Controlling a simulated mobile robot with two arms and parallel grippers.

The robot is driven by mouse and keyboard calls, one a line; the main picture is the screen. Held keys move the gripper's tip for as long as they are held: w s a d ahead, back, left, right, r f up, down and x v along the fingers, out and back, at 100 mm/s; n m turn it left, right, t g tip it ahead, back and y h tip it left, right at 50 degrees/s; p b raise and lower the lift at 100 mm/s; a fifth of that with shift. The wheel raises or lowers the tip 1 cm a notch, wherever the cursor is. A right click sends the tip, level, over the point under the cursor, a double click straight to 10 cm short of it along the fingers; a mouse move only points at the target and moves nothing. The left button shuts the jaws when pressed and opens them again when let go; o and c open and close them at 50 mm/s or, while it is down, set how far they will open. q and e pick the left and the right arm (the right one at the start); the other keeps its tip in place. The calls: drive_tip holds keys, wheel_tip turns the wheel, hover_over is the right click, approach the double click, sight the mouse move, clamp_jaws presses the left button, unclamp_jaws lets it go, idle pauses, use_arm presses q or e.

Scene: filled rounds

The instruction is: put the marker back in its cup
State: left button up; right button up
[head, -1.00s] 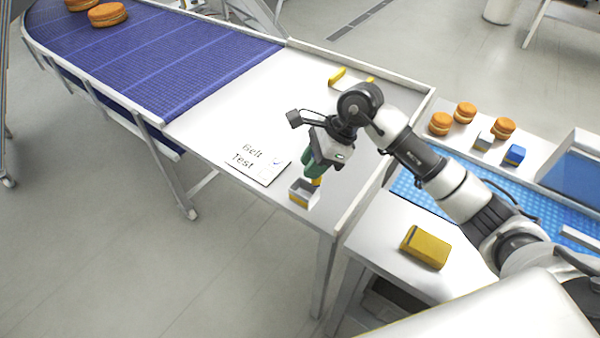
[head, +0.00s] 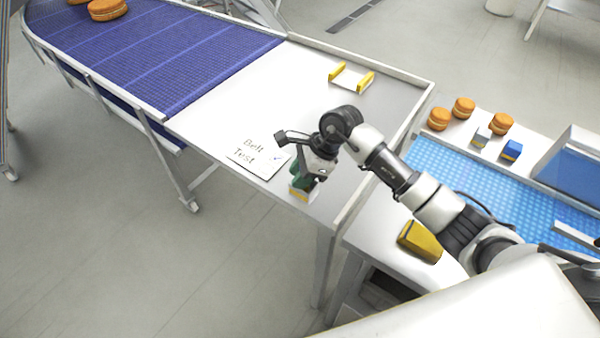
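The cup (head: 301,195) is a small white and yellow open box near the front corner of the white table. My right gripper (head: 302,181), with green at its finger end, points down at the cup and covers much of its opening. I cannot tell whether its fingers are open or shut. The marker is not clearly visible; the hand hides what is between the fingers and inside the cup. My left gripper is not in view.
A card reading "Belt Test" with a tick (head: 258,158) lies left of the cup. An empty yellow-ended holder (head: 351,79) stands further back. A blue conveyor (head: 190,50) adjoins the table. A yellow block (head: 420,242) sits on the right-hand bench; a raised rim (head: 385,160) edges the table.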

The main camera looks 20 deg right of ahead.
drive_tip(key=o, duration=0.4)
drive_tip(key=shift+r, duration=0.1)
drive_tip(key=shift+r, duration=0.2)
drive_tip(key=shift+b+v, duration=1.15)
drive_tip(key=shift+v, duration=4.75)
drive_tip(key=shift+f, duration=0.1)
